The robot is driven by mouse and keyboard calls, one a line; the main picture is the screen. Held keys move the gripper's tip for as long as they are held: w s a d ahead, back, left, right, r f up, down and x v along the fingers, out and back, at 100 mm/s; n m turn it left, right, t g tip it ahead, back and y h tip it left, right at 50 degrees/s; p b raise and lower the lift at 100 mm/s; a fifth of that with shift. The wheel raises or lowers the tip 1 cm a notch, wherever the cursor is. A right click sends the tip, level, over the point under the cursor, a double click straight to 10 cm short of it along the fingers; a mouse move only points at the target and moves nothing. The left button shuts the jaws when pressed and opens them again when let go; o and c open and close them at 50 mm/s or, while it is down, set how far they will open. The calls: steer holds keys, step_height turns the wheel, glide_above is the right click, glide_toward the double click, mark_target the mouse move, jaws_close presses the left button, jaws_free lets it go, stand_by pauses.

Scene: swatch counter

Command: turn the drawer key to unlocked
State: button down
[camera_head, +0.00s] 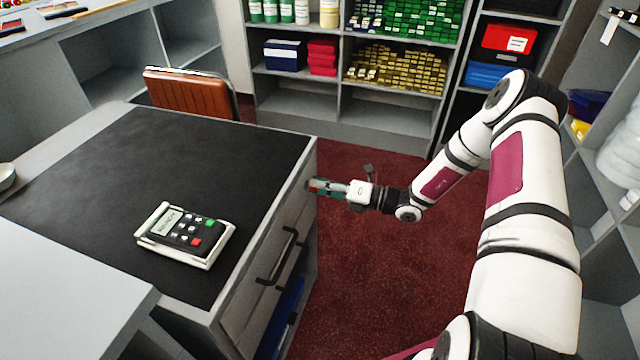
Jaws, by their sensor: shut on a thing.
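My gripper (327,187) is at the right side of the desk, level with the upper part of the drawer front (264,250). It is shut on the drawer key, at the far end of the drawer front. The key is too small and too covered by the fingers to make out, so I cannot tell which way it is turned. Small red and green patches show at the fingertips. The drawer front has a dark bar handle (285,255) and looks closed.
A card terminal (185,235) lies on the desk's black top (120,170). A brown chair (190,93) stands behind the desk. Shelves with boxes (300,80) line the back. An open blue-lined space (282,318) is below the drawer. Red carpet right of the desk is clear.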

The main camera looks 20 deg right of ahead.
steer(key=m, duration=0.6)
steer(key=shift+d+f+m, duration=0.1)
steer(key=shift+f+m, duration=0.1)
steer(key=shift+m, duration=0.2)
stand_by(0.4)
steer(key=c, duration=1.7)
jaws_free()
steer(key=v, duration=1.2)
steer(key=shift+w, duration=0.1)
